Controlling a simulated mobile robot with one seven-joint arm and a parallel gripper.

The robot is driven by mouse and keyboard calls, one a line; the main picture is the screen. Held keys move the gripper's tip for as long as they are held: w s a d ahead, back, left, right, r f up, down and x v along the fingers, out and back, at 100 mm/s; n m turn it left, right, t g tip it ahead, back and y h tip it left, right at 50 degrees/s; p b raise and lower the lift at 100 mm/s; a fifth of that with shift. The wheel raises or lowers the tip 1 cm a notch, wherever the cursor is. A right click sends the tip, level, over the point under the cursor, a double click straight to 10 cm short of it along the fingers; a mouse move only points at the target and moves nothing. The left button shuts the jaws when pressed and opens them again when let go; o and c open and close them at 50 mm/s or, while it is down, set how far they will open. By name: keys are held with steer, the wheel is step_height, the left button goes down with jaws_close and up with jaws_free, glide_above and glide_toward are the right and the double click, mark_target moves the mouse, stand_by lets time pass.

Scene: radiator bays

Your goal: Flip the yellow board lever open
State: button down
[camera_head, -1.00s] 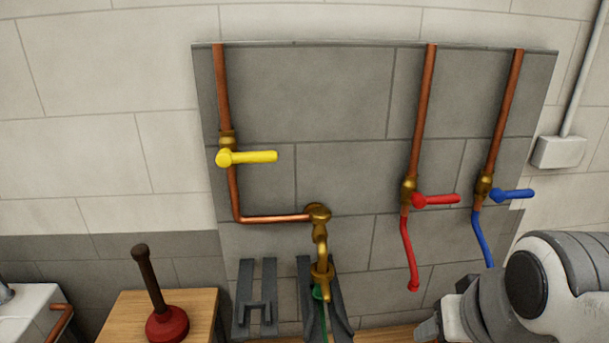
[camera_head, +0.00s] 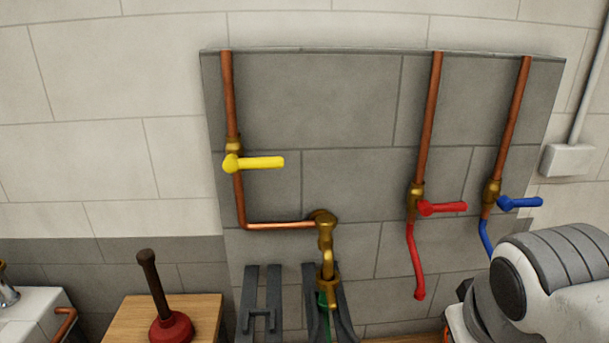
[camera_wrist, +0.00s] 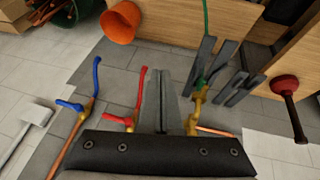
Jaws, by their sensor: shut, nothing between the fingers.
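The yellow lever (camera_head: 254,162) sticks out horizontally to the right from a brass valve (camera_head: 234,146) on the left copper pipe of the grey wall board (camera_head: 345,100). The lever lies across the vertical pipe. I cannot make it out in the wrist view. My gripper (camera_wrist: 165,78) shows in the wrist view with its fingers shut and empty. It is apart from the yellow lever. In the head view only my arm shows at the lower right, and the fingers are out of sight.
A red lever (camera_head: 442,208) and a blue lever (camera_head: 520,203) stick out to the right on the board. A brass tap (camera_head: 326,240) sits below the yellow valve, above dark grey stands (camera_head: 262,310). A plunger (camera_head: 170,326) stands on a wooden top at the lower left.

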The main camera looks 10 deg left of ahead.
mark_target(254, 163)
steer(key=w+a+r+n+t+h+b, duration=0.1)
steer(key=w+a+r+n+t+h, duration=0.15)
steer(key=w+n, duration=0.6)
steer(key=w+a+r+n+t+h+b, duration=0.1)
steer(key=w+a+n+t+b, duration=0.2)
steer(key=w+n, duration=0.55)
steer(key=w+a+n+t+y, duration=0.2)
steer(key=a+n+t+y, duration=0.3)
steer(key=a+n, duration=1.4)
steer(key=a+y, duration=0.3)
steer(key=a, duration=0.2)
steer(key=shift+w, duration=0.4)
steer(key=shift+w, duration=0.1)
steer(key=x, duration=1)
steer(key=r+p, duration=0.1)
steer(key=r, duration=0.1)
steer(key=s+r, duration=0.1)
steer(key=r, duration=0.1)
steer(key=shift+d+r+p, duration=0.1)
steer(key=shift+d+p, duration=0.05)
steer(key=shift+p, duration=0.2)
